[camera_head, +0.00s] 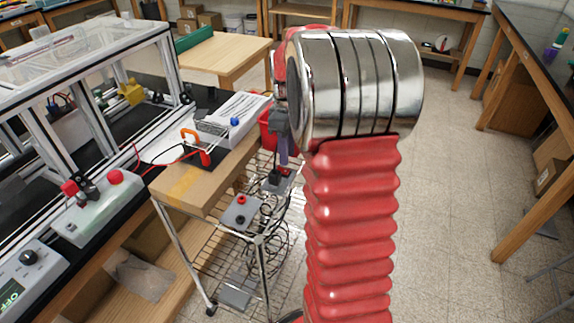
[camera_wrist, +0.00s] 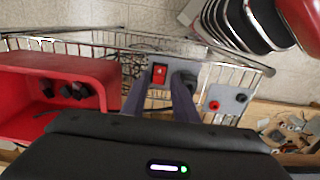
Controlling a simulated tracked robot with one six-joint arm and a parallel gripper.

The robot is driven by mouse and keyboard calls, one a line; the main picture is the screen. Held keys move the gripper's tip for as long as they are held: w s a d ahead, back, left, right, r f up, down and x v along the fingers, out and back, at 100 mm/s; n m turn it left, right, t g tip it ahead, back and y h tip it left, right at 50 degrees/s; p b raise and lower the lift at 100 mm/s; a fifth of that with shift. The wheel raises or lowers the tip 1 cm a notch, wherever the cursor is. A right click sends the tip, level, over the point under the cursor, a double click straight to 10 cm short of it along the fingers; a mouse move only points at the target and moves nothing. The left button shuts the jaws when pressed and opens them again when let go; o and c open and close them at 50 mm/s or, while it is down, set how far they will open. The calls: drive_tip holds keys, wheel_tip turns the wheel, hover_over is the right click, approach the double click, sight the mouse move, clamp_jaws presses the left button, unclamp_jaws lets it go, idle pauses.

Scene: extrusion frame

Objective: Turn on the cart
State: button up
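The cart is a wire-shelved trolley with a wooden top (camera_head: 190,185) left of my arm in the head view. A grey switch plate with a red rocker switch (camera_wrist: 160,73) is on its wire side in the wrist view. My gripper (camera_wrist: 160,90) is open and empty, with dark fingers apart. The red switch shows between and just beyond the fingertips; I cannot tell whether they touch. A dark round part sits by the right fingertip. In the head view my gripper (camera_head: 283,160) points down beside the cart's top, close above a grey plate (camera_head: 278,183).
A grey plate with red and black sockets (camera_wrist: 228,103) is right of the switch. A red bin (camera_wrist: 50,90) is on the left in the wrist view. A white control box with a red button (camera_head: 98,208) stands on the bench. Open floor (camera_head: 450,160) lies right of my arm.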

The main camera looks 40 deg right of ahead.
sight(287, 171)
drive_tip(key=shift+f, duration=2.7)
drive_tip(key=shift+c, duration=0.2)
clamp_jaws()
